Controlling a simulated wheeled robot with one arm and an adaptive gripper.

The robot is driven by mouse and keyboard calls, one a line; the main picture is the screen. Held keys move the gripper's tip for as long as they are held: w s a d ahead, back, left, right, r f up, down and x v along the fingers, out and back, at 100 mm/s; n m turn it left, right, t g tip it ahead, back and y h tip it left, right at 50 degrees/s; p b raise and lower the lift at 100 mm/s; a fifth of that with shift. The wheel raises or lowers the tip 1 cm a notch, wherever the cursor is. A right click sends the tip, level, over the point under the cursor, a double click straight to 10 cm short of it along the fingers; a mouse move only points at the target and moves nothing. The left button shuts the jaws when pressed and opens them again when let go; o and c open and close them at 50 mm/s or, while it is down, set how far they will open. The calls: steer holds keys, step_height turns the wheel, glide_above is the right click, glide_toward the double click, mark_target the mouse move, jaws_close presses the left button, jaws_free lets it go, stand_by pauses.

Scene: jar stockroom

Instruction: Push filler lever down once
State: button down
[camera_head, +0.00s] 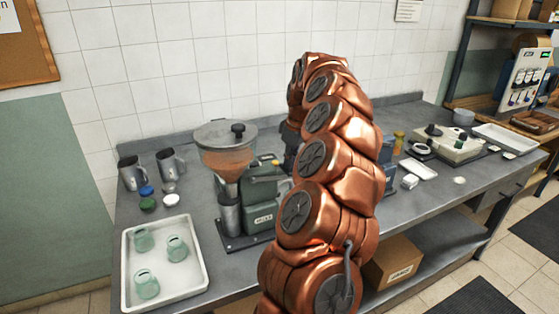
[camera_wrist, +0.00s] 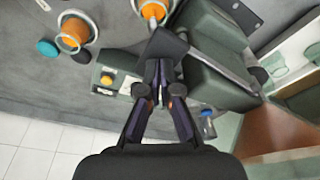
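The filler stands on the bench in the head view, with a wide hopper (camera_head: 226,152) of orange-brown filling, a green body (camera_head: 262,190) and a metal spout cylinder (camera_head: 229,215). In the head view my arm hides its right side and my gripper. In the wrist view the green body (camera_wrist: 215,50) is close, and a grey bar (camera_wrist: 222,66), apparently the lever, slants across it to a dark end piece (camera_wrist: 166,43). My gripper (camera_wrist: 159,76) has its fingers together, near that dark end. I cannot tell whether they touch it. Nothing shows held between them.
A white tray (camera_head: 130,290) with three green glass jars stands at the front left. Two metal jugs (camera_head: 170,163) and coloured lids (camera_head: 147,203) are behind it. Another machine (camera_head: 452,145) and a white tray (camera_head: 505,138) stand at the right. A carton (camera_head: 395,262) sits below the bench.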

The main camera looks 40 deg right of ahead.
stand_by(0.5)
steer(key=shift+r+p, duration=1.75)
steer(key=shift+r, duration=1.65)
step_height(320, 180, up, 5)
steer(key=p, duration=0.3)
